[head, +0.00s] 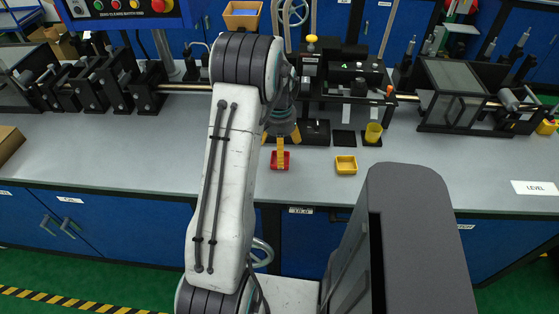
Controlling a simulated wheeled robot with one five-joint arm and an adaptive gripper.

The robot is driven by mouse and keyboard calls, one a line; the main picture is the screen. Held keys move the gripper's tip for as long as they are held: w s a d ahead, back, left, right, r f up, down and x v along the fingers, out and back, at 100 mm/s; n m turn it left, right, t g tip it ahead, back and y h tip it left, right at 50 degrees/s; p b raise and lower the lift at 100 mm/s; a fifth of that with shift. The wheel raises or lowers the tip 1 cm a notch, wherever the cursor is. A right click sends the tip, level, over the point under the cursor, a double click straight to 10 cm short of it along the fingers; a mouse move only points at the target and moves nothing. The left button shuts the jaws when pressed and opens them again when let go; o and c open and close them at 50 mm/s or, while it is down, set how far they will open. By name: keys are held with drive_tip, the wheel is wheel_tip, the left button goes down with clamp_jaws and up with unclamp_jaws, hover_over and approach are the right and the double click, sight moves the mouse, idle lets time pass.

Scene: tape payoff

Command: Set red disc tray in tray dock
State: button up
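A small red tray (280,166) lies on the grey bench top near its front, just below my gripper in the picture. My gripper (281,146) points down at the end of my arm, with orange-yellow finger parts; one part overlaps the back of the red tray. I cannot tell whether it touches the tray, or whether the fingers are open or closed. My arm hides part of the bench behind it. A flat black square (344,140) lies on the bench to the right, behind the yellow tray; I cannot tell whether it is the dock.
A yellow tray (346,165) lies right of the red one. A yellow cup (373,132) stands behind it. Black machinery (345,85) lines the back, with a dark-framed box (455,95) at right. The bench's left front is largely clear. A white LEVEL label (535,188) is far right.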

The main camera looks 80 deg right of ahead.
drive_tip(key=shift+s+d+f+p, duration=0.15)
drive_tip(key=shift+f+p, duration=0.15)
drive_tip(key=shift+f, duration=1)
drive_tip(key=shift+w+d+f+p, duration=0.1)
drive_tip(key=shift+f+p, duration=0.15)
drive_tip(key=shift+f, duration=1.05)
drive_tip(key=shift+c, duration=0.2)
drive_tip(key=c, duration=1.1)
drive_tip(key=shift+r, duration=0.1)
